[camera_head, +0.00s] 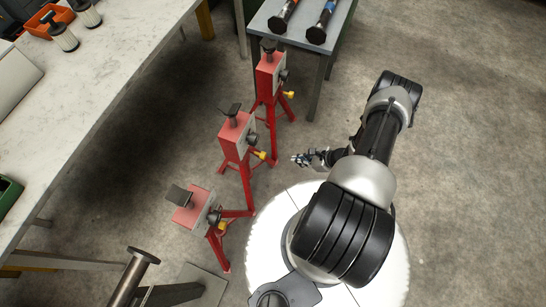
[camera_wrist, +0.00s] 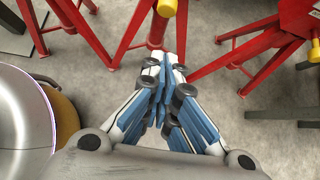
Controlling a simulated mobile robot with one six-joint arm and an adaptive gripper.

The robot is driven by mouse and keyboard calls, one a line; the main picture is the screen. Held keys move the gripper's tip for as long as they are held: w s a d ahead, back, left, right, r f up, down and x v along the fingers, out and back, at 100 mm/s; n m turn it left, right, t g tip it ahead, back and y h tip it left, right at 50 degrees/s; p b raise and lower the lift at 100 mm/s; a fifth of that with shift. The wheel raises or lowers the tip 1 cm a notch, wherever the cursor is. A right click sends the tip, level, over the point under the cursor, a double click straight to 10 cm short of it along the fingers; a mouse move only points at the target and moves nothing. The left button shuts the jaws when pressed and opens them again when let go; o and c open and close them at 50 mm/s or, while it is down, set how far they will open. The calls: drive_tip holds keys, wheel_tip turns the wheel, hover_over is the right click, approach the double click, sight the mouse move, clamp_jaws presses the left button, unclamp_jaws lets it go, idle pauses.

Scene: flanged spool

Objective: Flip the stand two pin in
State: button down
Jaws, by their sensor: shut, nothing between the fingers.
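Three red stands stand in a row in the head view: a near one (camera_head: 190,215), a middle one (camera_head: 236,140) and a far one (camera_head: 270,75). Each has a yellow-ended pin low on its side; the middle stand's yellow pin (camera_head: 262,155) faces my gripper (camera_head: 299,159). My gripper is to the right of the middle stand, apart from it. In the wrist view my gripper (camera_wrist: 166,66) is shut and empty, with its blue-and-white fingers together. A yellow pin end (camera_wrist: 167,8) on a red stand lies just beyond the fingertips, not touched.
A long grey table (camera_head: 110,60) runs along the left with an orange bin (camera_head: 45,24). A small table (camera_head: 316,38) with two dark-ended spools stands at the back. A metal flanged spool (camera_head: 140,257) is at the front. Red stand legs spread over the floor; the right floor is clear.

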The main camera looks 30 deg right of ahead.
sight(257, 153)
drive_tip(key=w+a+r+b+x, duration=0.1)
drive_tip(key=b+x, duration=0.3)
drive_tip(key=x, duration=0.8)
drive_tip(key=shift+w+a+r+b, duration=0.25)
drive_tip(key=shift+w+b, duration=0.05)
drive_tip(key=shift+w, duration=0.25)
